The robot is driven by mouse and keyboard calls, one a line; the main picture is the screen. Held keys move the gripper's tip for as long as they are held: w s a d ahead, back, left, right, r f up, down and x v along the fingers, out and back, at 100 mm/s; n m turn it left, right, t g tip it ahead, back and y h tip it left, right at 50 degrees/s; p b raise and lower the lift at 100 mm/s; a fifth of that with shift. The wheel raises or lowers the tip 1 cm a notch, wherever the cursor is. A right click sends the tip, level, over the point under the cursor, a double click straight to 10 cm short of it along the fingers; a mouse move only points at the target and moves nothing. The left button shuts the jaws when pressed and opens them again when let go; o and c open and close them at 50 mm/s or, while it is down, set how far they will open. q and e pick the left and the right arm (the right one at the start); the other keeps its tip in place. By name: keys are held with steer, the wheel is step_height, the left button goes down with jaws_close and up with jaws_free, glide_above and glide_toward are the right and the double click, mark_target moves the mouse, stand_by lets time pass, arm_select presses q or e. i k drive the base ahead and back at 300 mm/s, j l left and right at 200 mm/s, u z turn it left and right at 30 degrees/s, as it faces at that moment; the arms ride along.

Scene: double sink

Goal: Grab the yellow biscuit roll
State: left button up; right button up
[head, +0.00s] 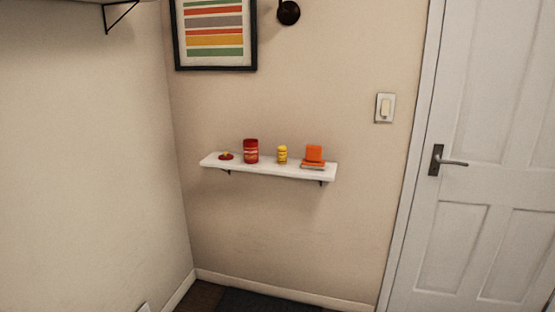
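A small yellow cylinder (282,155), which looks like the yellow biscuit roll, stands upright on a white wall shelf (268,169). It is right of the shelf's middle, between a red can and an orange item, apart from both. It is some distance away and small in the view, so its label cannot be read. Neither of my grippers shows in the head view.
A red can (251,151) and a small red item (226,156) stand left of the yellow cylinder. An orange block-like item (314,154) is at the right. A white door (490,160) is further right. The floor below the shelf looks clear.

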mark_target(282, 150)
steer(key=i+l, duration=0.3)
steer(key=i, duration=0.25)
steer(key=i+l+u, duration=0.1)
steer(key=i+l, duration=0.2)
steer(key=i, duration=0.25)
steer(key=i+l, duration=0.35)
steer(key=i, duration=0.2)
steer(key=i+l, duration=0.35)
steer(key=i, duration=0.2)
steer(key=i+l+u, duration=0.1)
steer(key=i+l, duration=0.2)
steer(key=i, duration=0.2)
